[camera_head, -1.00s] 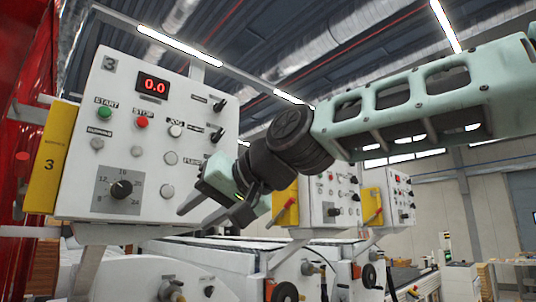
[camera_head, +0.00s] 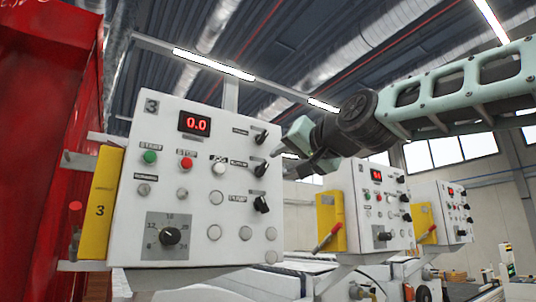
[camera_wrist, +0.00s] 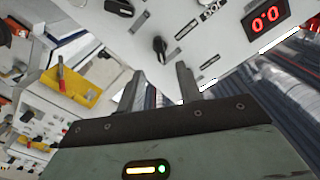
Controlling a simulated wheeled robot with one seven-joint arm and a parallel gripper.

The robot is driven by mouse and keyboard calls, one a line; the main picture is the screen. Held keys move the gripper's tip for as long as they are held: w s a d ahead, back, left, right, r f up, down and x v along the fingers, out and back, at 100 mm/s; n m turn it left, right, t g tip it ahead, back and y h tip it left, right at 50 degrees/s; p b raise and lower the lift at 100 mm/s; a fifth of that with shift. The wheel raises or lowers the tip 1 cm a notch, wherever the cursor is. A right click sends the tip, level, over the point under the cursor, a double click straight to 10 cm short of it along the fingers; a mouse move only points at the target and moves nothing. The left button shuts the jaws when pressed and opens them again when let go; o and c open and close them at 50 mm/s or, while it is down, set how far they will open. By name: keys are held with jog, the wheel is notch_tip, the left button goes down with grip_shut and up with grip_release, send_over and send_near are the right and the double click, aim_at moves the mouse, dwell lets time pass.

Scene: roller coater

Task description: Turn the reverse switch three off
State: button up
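The control panel marked 3 (camera_head: 152,107) is white, at the left in the head view. On its right side stand a top black lever switch (camera_head: 261,137), a middle one (camera_head: 260,169) and a black knob-like switch (camera_head: 262,204) by the pump label. The upper labels are too small to read, so I cannot tell which is the reverse switch. My gripper (camera_head: 284,161) is open and empty, right of the upper switches. In the wrist view its fingers (camera_wrist: 160,85) are apart; the middle switch (camera_wrist: 160,46) shows beyond the gap. The right finger seems to cover the top switch.
A red display reads 0.0 (camera_head: 194,123). Yellow box 3 (camera_head: 101,203) is on the panel's left side. Farther right stand two similar panels (camera_head: 378,207) (camera_head: 449,208), with yellow boxes and red handles. A red structure (camera_head: 50,140) borders the left.

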aim_at(265, 168)
jog(key=p+x, duration=0.4)
jog(key=x, duration=0.2)
jog(key=shift+w+a+r, duration=0.2)
jog(key=shift+w+a, duration=0.05)
jog(key=shift+w+a+f+p, duration=0.2)
jog(key=shift+w+a+p, duration=0.2)
jog(key=shift+w+p, duration=0.15)
grip_shut()
